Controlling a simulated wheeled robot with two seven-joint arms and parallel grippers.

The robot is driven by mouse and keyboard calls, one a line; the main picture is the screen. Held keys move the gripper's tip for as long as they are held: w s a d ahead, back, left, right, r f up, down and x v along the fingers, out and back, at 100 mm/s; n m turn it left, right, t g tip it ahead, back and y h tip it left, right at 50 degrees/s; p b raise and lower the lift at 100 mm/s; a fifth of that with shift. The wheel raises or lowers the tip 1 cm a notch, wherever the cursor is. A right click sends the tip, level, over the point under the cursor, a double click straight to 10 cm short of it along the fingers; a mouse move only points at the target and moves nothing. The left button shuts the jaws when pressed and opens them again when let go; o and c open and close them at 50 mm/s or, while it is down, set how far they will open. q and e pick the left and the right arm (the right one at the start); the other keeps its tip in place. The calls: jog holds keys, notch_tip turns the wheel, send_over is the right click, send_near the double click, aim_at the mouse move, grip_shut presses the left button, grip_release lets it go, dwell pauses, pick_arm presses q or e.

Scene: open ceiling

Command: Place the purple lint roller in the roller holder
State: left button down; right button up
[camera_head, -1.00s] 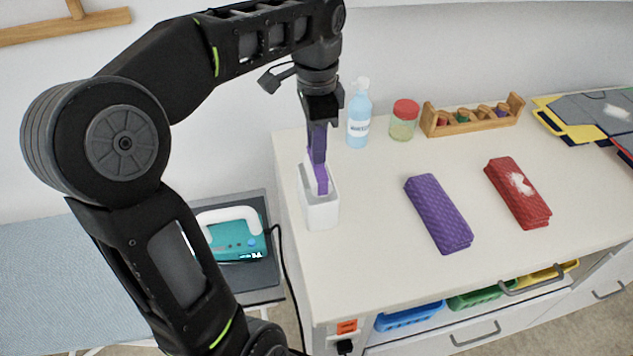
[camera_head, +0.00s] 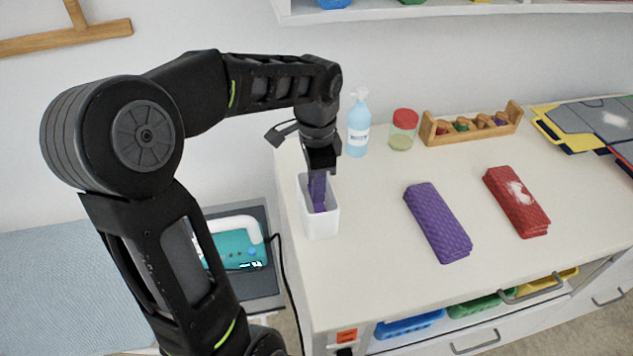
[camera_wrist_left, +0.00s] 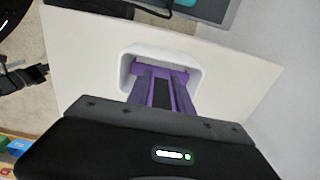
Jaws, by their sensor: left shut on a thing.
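The purple lint roller (camera_head: 318,189) is upright with its lower part inside the white roller holder (camera_head: 321,222). The holder stands at the left end of the counter. My left gripper (camera_head: 319,172) is shut on the roller from above, just over the holder's opening. In the left wrist view the purple roller (camera_wrist_left: 160,72) lies within the rim of the white holder (camera_wrist_left: 124,70), and its far end is at the opening. The roller's bottom is hidden by the holder walls. My right gripper is not in view.
A blue pump bottle (camera_head: 358,128) and a red-lidded jar (camera_head: 403,130) stand behind the holder. A wooden rack (camera_head: 470,128) is further right. A purple folded cloth (camera_head: 437,222) and a red one (camera_head: 516,201) lie on the counter (camera_head: 370,270).

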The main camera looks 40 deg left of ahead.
pick_arm(q)
jog(key=shift+f, duration=0.15)
jog(key=c, duration=1.1)
grip_release()
